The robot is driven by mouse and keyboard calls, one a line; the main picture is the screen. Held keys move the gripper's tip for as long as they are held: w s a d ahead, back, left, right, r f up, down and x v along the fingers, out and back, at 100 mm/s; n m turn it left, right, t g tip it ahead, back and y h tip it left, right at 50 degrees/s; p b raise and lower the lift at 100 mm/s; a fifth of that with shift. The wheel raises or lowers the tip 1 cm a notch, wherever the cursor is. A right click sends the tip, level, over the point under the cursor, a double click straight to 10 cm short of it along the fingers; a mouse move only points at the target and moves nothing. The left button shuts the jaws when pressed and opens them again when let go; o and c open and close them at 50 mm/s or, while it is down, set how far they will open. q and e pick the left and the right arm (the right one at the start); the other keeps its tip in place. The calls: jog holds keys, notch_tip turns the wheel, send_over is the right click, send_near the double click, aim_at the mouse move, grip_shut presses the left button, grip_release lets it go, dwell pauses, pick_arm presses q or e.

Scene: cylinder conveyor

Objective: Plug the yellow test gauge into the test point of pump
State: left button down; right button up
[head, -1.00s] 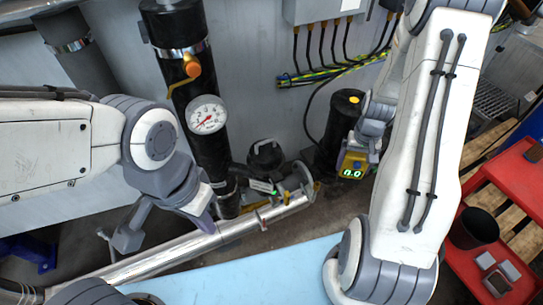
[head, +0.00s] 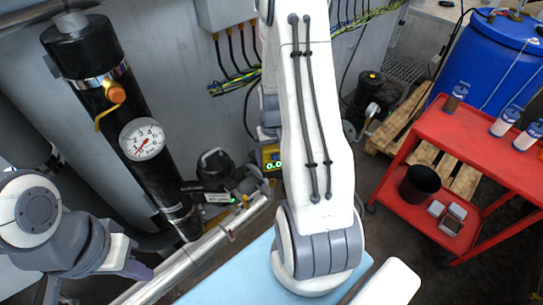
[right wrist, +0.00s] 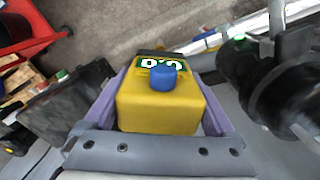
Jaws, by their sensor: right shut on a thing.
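The yellow test gauge (right wrist: 158,108) has a green lit display and a blue round knob on its face. My right gripper (right wrist: 158,85) is shut on it, with one purple-grey finger along each side. In the head view the gauge (head: 270,158) shows just left of my right arm, which hides most of the gripper. A black pump-like unit (head: 214,165) with a label and a green light stands left of the gauge, by a silver pipe. I cannot make out a test point. My left gripper (head: 105,275) is at the lower left, empty, its fingers apart.
A black column with a dial gauge (head: 142,139) and an orange-knobbed valve (head: 116,93) stands at left. A silver pipe (head: 195,252) runs along the floor. A red cart (head: 470,150), a pallet (head: 440,155) and a blue barrel (head: 505,55) are at right.

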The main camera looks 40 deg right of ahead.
aim_at(272, 167)
jog(key=shift+f+b, duration=1.65)
jog(key=shift+f, duration=0.9)
jog(key=shift+f+b, duration=1)
jog(key=shift+f, duration=0.65)
jog(key=o, duration=1.4)
notch_tip(272, 167, up, 10)
jog(key=shift+r, duration=0.2)
